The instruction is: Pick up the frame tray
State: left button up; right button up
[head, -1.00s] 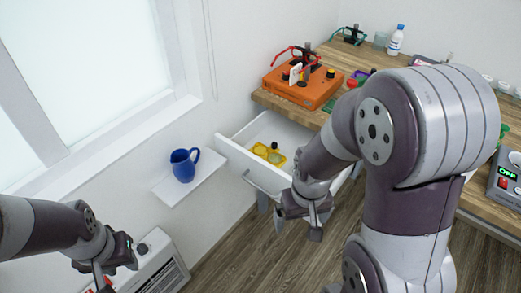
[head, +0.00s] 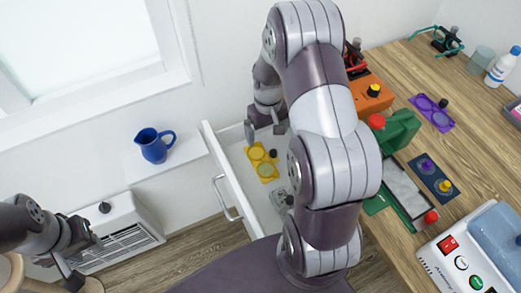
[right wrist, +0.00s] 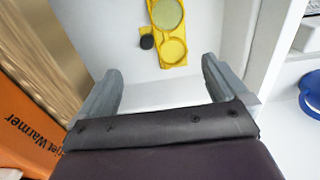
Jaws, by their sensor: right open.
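A yellow tray (head: 263,161) with two round recesses and a black knob lies in the open white drawer (head: 229,176). It also shows in the right wrist view (right wrist: 170,28), at the top, beyond the fingertips. My right gripper (head: 266,130) is over the drawer, open and empty, apart from the yellow tray. Its two fingers (right wrist: 162,72) are spread wide in the right wrist view. A purple tray (head: 432,112) of similar shape lies on the wooden table. My left gripper (head: 74,280) is at the lower left, and its opening is unclear. I cannot tell which tray is named.
The wooden table (head: 455,155) holds an orange device (head: 371,95), a green device (head: 397,131), a dark plate with knobs (head: 430,178) and a white device. A blue jug (head: 154,146) stands on a wall shelf. My right arm hides part of the drawer, where another grey item lies.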

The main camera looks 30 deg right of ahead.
aim_at(265, 160)
jog(key=f, duration=1.1)
jog(key=shift+a+f, duration=0.4)
jog(key=shift+w+d+f, duration=0.1)
jog(key=shift+f, duration=0.1)
jog(key=c, duration=0.8)
